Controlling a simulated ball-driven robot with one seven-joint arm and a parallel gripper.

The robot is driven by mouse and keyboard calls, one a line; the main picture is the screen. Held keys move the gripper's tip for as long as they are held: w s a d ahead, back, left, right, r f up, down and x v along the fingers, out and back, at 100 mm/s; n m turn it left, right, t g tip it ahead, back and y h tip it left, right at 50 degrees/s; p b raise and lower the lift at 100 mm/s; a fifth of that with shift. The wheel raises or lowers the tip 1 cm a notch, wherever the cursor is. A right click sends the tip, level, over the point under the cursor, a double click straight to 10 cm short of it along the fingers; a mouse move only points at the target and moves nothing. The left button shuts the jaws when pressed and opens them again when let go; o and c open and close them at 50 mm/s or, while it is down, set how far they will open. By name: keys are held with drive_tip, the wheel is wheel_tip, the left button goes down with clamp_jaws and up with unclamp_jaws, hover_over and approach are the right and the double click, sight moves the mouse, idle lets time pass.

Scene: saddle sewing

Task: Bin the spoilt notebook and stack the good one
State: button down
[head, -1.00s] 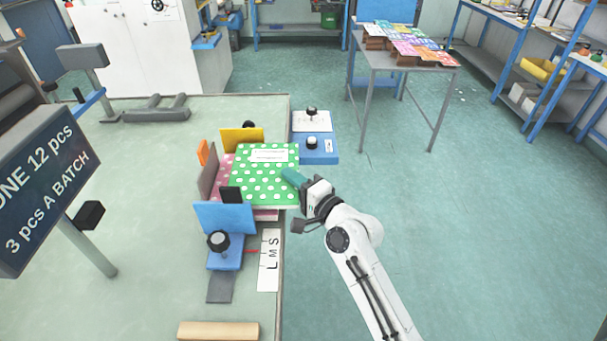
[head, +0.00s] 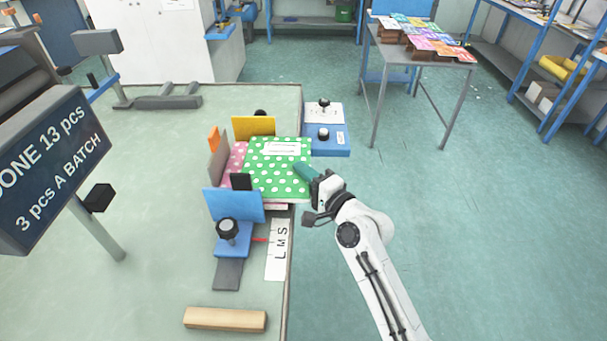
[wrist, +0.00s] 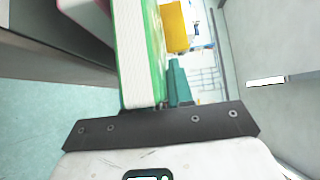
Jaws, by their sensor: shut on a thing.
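The green notebook with white dots and a white label (head: 262,180) lies flat over the work spot between the guides, at the table's right edge in the head view. My gripper (head: 308,173) is shut on its right edge, with a teal finger on top. In the wrist view the notebook's white page edges (wrist: 132,55) and green cover fill the space beside the teal finger (wrist: 178,85). A pink dotted notebook (head: 238,158) shows partly beneath and left of the green one; most of it is hidden. I cannot tell whether the two touch.
A yellow guide (head: 253,127) stands behind, a blue guide (head: 233,206) in front and a grey plate at left. A sign (head: 45,165) reads 13 pcs. A grey table (head: 398,57) with colourful stacks stands at the back right. The floor at right is clear.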

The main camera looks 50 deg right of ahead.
drive_tip(key=shift+f, duration=0.2)
drive_tip(key=c, duration=0.9)
unclamp_jaws()
drive_tip(key=shift+f+b, duration=0.25)
drive_tip(key=shift+b, duration=0.05)
drive_tip(key=shift+s+d+b, duration=0.8)
drive_tip(key=shift+s+d, duration=0.25)
drive_tip(key=shift+s, duration=0.25)
drive_tip(key=shift+s+d+b, duration=0.85)
drive_tip(key=shift+s+d, duration=0.15)
drive_tip(key=shift+s, duration=0.35)
drive_tip(key=shift+s+d+b, duration=0.8)
drive_tip(key=shift+s+d, duration=0.25)
drive_tip(key=shift+s, duration=0.25)
